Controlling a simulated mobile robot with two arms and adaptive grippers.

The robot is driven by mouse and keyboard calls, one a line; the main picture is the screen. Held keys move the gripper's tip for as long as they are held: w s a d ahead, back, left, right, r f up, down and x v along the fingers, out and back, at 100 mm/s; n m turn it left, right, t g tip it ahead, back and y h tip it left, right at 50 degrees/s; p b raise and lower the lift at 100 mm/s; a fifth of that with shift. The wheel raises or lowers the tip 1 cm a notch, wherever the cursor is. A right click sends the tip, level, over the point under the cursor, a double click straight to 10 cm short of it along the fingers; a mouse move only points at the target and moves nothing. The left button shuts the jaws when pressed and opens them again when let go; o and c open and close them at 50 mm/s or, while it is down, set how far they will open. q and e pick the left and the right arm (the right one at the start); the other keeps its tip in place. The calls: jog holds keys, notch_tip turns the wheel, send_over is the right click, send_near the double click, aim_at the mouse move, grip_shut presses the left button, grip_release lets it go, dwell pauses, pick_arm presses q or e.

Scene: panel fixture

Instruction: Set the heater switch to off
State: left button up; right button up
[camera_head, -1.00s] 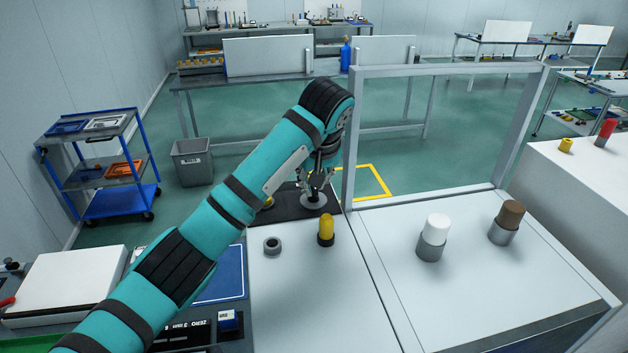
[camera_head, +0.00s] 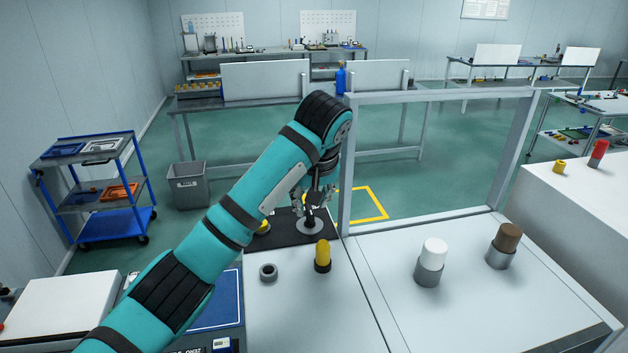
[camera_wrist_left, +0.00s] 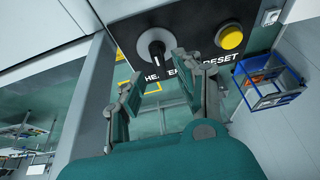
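The heater switch is a black knob (camera_wrist_left: 156,58) with a white mark on a round silver plate (camera_wrist_left: 152,42). It sits on a dark panel (camera_wrist_left: 118,70) above partly hidden "HEATER" lettering. In the head view the silver plate (camera_head: 309,227) shows on the dark panel below my left gripper (camera_head: 316,199). In the left wrist view, my left gripper (camera_wrist_left: 158,68) has its fingers spread apart. The knob's end appears between or just beyond the fingertips; contact cannot be told. No on or off marks are readable. My right gripper is not in view.
A yellow button (camera_wrist_left: 230,37) marked "RESET" is beside the switch. A yellow-topped cylinder (camera_head: 322,255) and a grey ring (camera_head: 268,272) stand on the white surface nearby. A grey frame post (camera_head: 346,170) rises close to the right of my gripper.

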pick_arm(q)
jog(key=v, duration=0.9)
jog(key=shift+s+r, duration=0.15)
jog(key=shift+r, duration=0.15)
